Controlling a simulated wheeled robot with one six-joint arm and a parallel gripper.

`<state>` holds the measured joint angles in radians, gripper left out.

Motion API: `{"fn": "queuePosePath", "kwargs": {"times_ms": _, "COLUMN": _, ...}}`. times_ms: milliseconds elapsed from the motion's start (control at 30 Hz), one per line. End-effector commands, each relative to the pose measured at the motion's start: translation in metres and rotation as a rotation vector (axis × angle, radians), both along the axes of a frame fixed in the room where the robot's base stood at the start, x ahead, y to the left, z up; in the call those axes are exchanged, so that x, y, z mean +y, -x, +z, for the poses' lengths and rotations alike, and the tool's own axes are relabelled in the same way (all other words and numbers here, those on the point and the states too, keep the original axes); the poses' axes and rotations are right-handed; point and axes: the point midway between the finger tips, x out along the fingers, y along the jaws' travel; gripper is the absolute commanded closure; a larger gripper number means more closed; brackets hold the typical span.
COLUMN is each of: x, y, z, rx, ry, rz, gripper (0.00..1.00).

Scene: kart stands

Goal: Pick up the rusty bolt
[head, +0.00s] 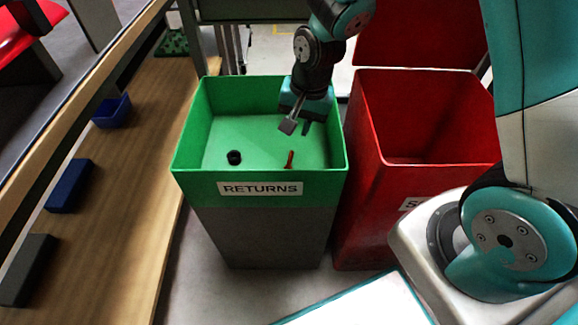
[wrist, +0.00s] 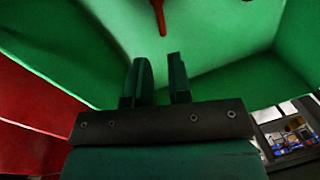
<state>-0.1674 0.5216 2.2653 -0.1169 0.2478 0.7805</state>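The rusty bolt, a small thin red-brown piece (head: 290,159), lies inside the green bin marked RETURNS (head: 188,147), on its floor near the front wall. It also shows in the wrist view (wrist: 158,14), at the top edge and partly cut off. My gripper (head: 297,128) hangs into the bin from its back right side, above the bolt and apart from it. In the wrist view its two dark fingers (wrist: 161,78) stand apart with nothing between them.
A black round piece (head: 234,157) lies left of the bolt in the bin. A red bin (head: 372,165) with a raised lid stands close on the right. A wooden bench (head: 118,190) on the left carries blue trays (head: 69,186) and a dark grey block (head: 27,270).

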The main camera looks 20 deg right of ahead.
Motion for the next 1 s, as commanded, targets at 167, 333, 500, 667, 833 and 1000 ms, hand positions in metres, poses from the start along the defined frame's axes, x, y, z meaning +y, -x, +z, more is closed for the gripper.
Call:
{"fn": "queuePosePath", "kwargs": {"times_ms": 167, "x": 0.005, "y": -0.003, "z": -0.044, "rx": 0.004, "ry": 0.0, "rz": 0.0, "gripper": 0.81}}
{"fn": "queuePosePath", "kwargs": {"times_ms": 333, "x": 0.008, "y": -0.005, "z": -0.062, "rx": 0.0, "ry": 0.0, "rz": 0.0, "gripper": 0.81}}
{"fn": "queuePosePath", "kwargs": {"times_ms": 500, "x": 0.008, "y": -0.006, "z": -0.07, "rx": 0.0, "ry": 0.0, "rz": 0.0, "gripper": 0.81}}
{"fn": "queuePosePath", "kwargs": {"times_ms": 667, "x": 0.009, "y": -0.009, "z": -0.092, "rx": 0.002, "ry": 0.0, "rz": 0.001, "gripper": 0.81}}
{"fn": "queuePosePath", "kwargs": {"times_ms": 833, "x": 0.012, "y": -0.012, "z": -0.115, "rx": 0.001, "ry": 0.0, "rz": 0.001, "gripper": 0.81}}
{"fn": "queuePosePath", "kwargs": {"times_ms": 1000, "x": 0.013, "y": -0.013, "z": -0.116, "rx": -0.001, "ry": -0.001, "rz": 0.001, "gripper": 0.81}}
